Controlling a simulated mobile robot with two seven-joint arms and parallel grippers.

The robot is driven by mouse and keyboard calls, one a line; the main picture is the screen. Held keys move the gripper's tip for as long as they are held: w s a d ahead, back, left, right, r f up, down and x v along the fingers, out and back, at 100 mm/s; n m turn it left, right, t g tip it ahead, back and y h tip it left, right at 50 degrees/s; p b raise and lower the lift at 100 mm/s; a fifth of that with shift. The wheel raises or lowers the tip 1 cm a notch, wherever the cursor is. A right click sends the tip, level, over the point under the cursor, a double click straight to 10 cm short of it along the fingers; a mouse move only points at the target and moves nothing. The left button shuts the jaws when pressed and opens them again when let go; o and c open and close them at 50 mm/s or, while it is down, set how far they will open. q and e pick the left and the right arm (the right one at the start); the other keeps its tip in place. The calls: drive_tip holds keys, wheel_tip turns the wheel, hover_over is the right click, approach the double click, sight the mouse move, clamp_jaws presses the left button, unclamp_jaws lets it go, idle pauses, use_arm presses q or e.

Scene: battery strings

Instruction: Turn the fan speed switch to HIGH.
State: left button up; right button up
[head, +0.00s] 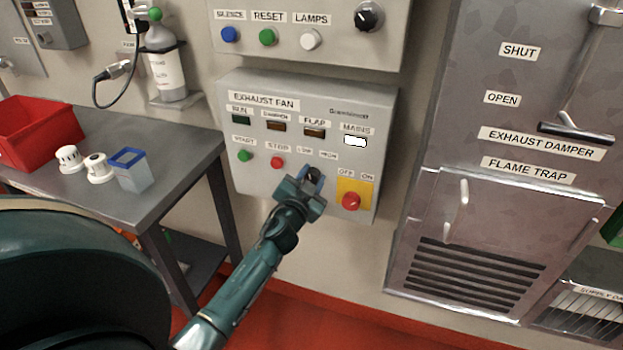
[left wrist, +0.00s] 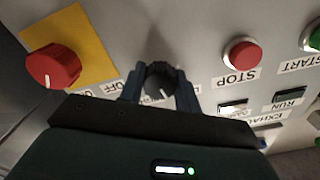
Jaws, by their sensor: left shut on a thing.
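The fan speed switch is a small black round knob (left wrist: 160,80) on the exhaust fan panel (head: 240,181), below the LOW and HIGH labels (head: 316,152). My left gripper (head: 312,176) is at the knob, with one finger on each side, shut on it. The left wrist view shows the panel upside down. There the knob's white mark points down and slightly right, toward the LOW side as far as I can tell. In that view my gripper's body hides most of the LOW and HIGH labels. My right gripper is not in view.
The red mains switch (head: 351,201) on its yellow plate is close right of the knob. The red STOP button (head: 277,162) and green START button (head: 244,155) are to its left. A metal table (head: 190,150) stands left; a flame trap cabinet (head: 425,190) stands right.

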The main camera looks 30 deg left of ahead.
use_arm(q)
drive_tip(key=m, duration=0.3)
drive_tip(key=shift+m, duration=2.6)
drive_tip(key=o, duration=1)
drive_tip(key=shift+c, duration=0.2)
drive_tip(key=shift+s, duration=0.1)
